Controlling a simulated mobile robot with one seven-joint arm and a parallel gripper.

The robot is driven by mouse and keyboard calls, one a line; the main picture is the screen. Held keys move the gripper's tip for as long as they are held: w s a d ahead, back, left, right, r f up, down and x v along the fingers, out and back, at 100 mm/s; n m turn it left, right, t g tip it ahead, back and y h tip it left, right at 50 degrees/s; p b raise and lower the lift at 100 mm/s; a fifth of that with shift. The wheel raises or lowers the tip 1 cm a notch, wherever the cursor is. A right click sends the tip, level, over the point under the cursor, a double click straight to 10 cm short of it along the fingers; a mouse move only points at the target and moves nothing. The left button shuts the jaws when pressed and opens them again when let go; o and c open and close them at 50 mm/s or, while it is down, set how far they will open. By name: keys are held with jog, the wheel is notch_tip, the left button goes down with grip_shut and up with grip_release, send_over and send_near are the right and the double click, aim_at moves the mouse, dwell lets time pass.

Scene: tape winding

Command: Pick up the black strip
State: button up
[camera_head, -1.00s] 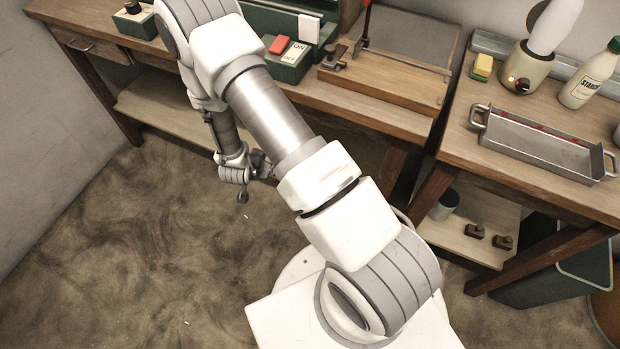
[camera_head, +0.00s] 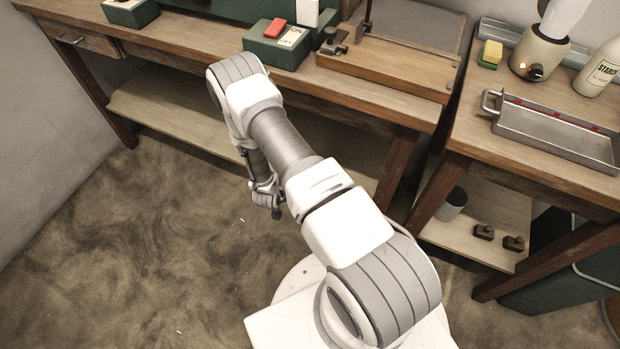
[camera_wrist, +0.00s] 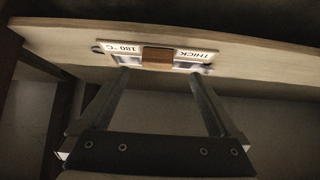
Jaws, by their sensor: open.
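I cannot make out a black strip for certain in either current view. My gripper (camera_wrist: 158,75) is open and empty in the wrist view, its two fingers apart and pointing at a pale wooden shelf board (camera_wrist: 268,60). On the board's edge, a brown block (camera_wrist: 157,56) sits between an upside-down "180 °C" label (camera_wrist: 118,49) and a "THICK" label (camera_wrist: 196,54). The fingertips overlap the area just below the labels; I cannot tell whether they touch. In the head view my gripper (camera_head: 273,206) hangs low in front of the left bench, its fingers too small to read.
The right bench (camera_head: 475,140) holds a metal tray (camera_head: 560,138). The floor (camera_head: 130,260) is open.

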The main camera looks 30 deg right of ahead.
jog(key=b+x, duration=0.3)
jog(key=x, duration=0.3)
jog(key=shift+d+f, duration=0.1)
jog(key=shift+d, duration=0.2)
jog(key=c, duration=1.5)
